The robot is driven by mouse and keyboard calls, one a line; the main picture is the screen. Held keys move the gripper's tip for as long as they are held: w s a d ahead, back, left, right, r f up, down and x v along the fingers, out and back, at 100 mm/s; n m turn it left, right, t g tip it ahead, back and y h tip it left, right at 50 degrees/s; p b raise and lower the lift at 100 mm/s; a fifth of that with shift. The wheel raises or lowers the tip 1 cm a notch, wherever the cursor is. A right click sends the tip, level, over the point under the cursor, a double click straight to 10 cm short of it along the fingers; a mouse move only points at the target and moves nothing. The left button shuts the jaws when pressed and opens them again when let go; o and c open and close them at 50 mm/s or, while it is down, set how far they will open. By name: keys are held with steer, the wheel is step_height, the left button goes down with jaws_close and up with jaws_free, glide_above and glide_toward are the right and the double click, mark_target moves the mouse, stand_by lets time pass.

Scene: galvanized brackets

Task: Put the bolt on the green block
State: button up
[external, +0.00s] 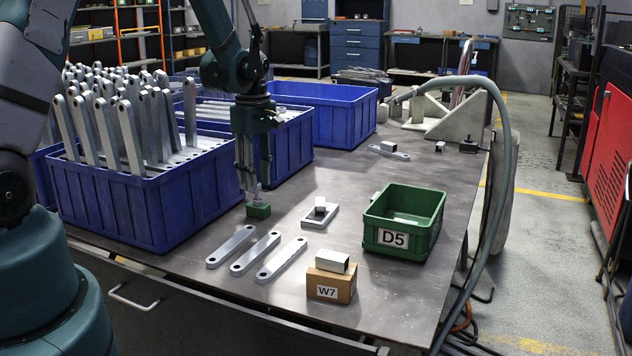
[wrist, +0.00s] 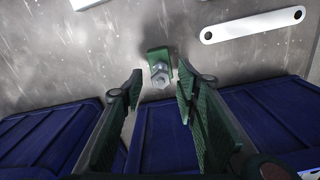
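The green block (external: 259,210) sits on the metal table, directly below my gripper (external: 253,186). In the wrist view the block (wrist: 153,54) has a grey metal bolt (wrist: 160,75) on it, with its hex part facing the camera. My gripper (wrist: 160,76) is open, with one finger on each side of the bolt and a visible gap to each. In the external view the bolt is hard to make out among the fingers. Whether the bolt's underside rests flat on the block is hidden.
Several flat brackets (external: 231,246) lie in front of the block. A blue crate (external: 150,205) full of brackets stands left. A cardboard box labelled W7 (external: 332,283) and a green bin labelled D5 (external: 403,222) stand right.

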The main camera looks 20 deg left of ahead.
step_height(320, 180, up, 12)
steer(key=p, duration=0.2)
stand_by(0.5)
stand_by(0.5)
steer(key=shift+r, duration=0.2)
steer(key=s+d+r+m+t, duration=0.1)
steer(key=s+r+m+t, duration=0.35)
steer(key=s+r, duration=0.85)
steer(key=s+r+m+t, duration=0.1)
steer(key=s+r+m, duration=0.2)
steer(key=s+m, duration=0.2)
steer(key=s+d+r+m+t, duration=0.1)
steer(key=s+r+m, duration=0.2)
steer(key=s, duration=0.8)
steer(key=shift+d+r+m+t, duration=0.25)
steer(key=shift+m+t, duration=0.1)
steer(key=shift+m, duration=1)
steer(key=shift+s, duration=0.1)
